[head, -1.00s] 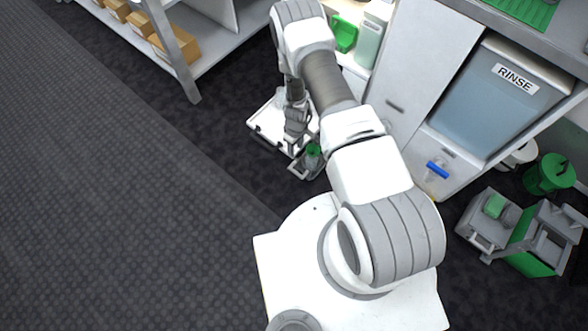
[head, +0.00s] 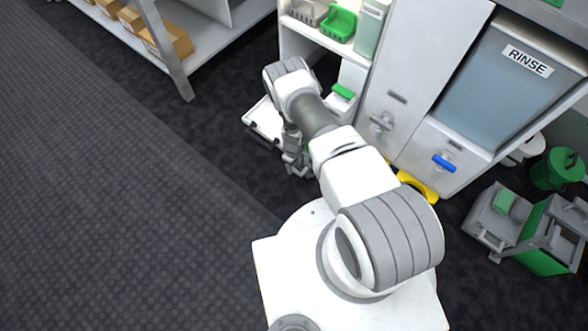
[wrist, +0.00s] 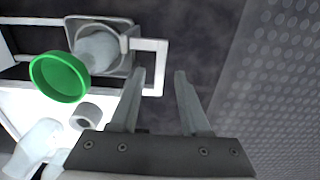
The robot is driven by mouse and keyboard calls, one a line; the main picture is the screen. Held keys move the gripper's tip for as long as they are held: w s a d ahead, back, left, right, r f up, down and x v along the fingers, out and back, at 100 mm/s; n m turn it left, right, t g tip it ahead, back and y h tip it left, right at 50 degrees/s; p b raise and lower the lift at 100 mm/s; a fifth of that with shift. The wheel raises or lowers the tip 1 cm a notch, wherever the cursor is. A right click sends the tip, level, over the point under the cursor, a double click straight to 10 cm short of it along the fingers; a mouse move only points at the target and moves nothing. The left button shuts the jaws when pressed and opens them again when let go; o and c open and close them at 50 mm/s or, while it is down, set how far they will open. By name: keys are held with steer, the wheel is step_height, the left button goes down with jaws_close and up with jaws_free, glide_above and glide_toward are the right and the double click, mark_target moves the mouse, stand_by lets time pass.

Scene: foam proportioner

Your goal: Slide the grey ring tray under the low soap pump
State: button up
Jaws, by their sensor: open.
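A square grey holder (wrist: 122,28) with a pale loop handle (wrist: 160,50), seemingly the ring tray, lies on the floor in the wrist view. A clear bottle (wrist: 98,48) with a green cap (wrist: 58,77) stands in it. My gripper (wrist: 159,72) is open and empty, its fingertips at the handle's outer end; I cannot tell whether they touch it. In the head view my gripper (head: 294,160) is low over the floor and largely hides the holder. A white unit with a green top (head: 343,91), possibly the low soap pump, is at the cabinet.
The cabinet (head: 410,75) with blue and grey taps stands to the right. A grey and green cart (head: 530,225) is far right. Open floor lies to the left.

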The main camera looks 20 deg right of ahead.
steer(key=shift+f, duration=0.7)
jaws_close()
stand_by(1.0)
